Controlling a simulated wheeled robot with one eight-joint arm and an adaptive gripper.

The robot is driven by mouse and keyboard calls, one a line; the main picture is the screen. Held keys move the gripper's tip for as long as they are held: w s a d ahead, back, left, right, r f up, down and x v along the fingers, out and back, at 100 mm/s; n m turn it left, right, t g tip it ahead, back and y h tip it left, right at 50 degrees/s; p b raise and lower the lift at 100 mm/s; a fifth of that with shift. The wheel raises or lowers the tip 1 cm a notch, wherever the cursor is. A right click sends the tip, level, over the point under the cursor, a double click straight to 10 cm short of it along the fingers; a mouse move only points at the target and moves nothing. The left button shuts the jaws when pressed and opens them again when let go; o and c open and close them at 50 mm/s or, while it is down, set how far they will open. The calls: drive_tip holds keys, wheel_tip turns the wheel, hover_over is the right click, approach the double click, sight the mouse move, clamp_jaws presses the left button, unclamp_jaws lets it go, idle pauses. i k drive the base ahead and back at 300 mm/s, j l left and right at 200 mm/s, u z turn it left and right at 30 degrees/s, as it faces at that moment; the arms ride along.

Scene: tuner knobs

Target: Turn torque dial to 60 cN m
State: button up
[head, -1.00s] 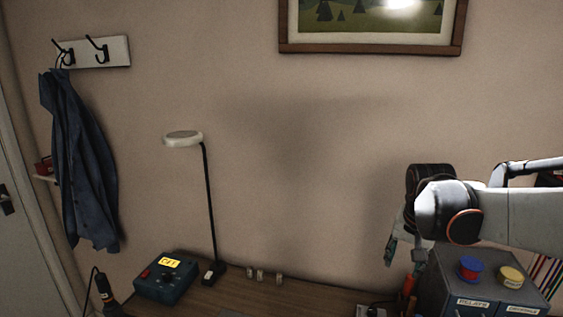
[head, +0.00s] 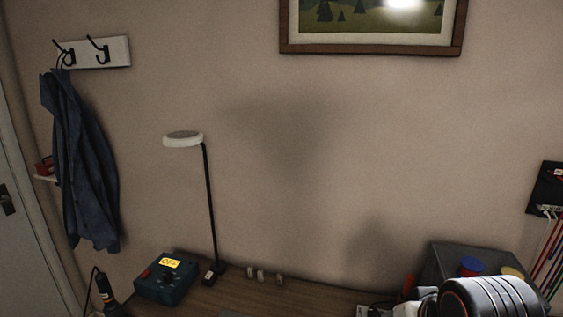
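A dark teal box (head: 166,283) sits on the desk at the lower left of the head view. It carries a yellow label (head: 170,263) and a small red part on its left side. Knob-like shapes on its front are too small and dark to read. I cannot make out a torque dial or any scale mark for 60. My arm (head: 490,300) shows at the lower right, in front of the grey cabinet. My gripper is out of view, below the picture edge.
A desk lamp (head: 209,215) stands just right of the box. A dark handheld tool (head: 104,287) with a cord stands left of it. Several small pale pieces (head: 262,275) lie on the wooden desk (head: 300,295). A grey cabinet (head: 450,258) with coloured spools stands at the right.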

sight(167, 276)
drive_tip(key=u, duration=1.25)
